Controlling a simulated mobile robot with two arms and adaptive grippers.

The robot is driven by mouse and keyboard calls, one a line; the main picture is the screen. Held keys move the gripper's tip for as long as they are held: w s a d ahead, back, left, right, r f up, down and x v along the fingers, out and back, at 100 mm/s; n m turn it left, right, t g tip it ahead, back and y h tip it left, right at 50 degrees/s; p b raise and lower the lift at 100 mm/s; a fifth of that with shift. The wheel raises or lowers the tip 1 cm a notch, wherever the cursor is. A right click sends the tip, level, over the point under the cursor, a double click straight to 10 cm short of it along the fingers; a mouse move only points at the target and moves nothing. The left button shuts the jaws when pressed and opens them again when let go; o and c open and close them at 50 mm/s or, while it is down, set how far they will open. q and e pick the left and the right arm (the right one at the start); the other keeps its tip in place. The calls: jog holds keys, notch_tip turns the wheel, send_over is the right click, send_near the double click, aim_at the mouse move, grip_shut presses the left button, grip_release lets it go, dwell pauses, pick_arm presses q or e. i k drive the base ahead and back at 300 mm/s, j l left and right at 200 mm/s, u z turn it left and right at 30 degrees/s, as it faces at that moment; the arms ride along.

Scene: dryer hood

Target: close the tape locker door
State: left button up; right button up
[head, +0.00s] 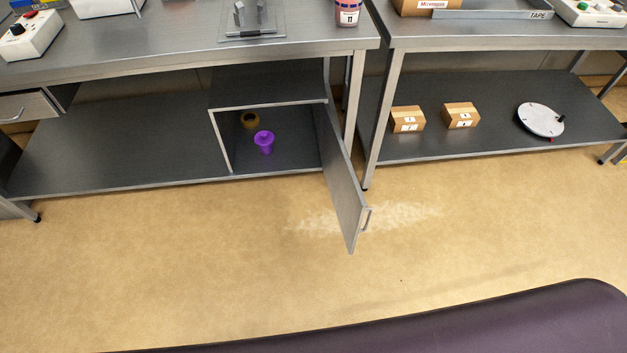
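The tape locker (268,97) is a grey box under the left workbench, on its lower shelf. Its door (346,195) stands wide open, hinged on the locker's right side and sticking out toward me past the shelf edge. A small metal handle (367,219) is on the door's right-hand face near its free edge. Inside the locker are a purple flanged object (264,141) and a brown tape roll (250,120) behind it. Neither of my grippers shows in the head view.
The right workbench's leg (382,120) stands just right of the door. Its lower shelf holds two small cardboard boxes (408,119) (461,115) and a round white disc (541,120). A dark padded surface (420,325) crosses the bottom. Tan floor (180,250) before the locker is clear.

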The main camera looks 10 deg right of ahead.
aim_at(347, 197)
jog(key=i+l+u, duration=0.1)
jog(key=l+u, duration=0.35)
jog(key=l, duration=0.25)
jog(key=l+u, duration=0.45)
jog(key=l, duration=0.25)
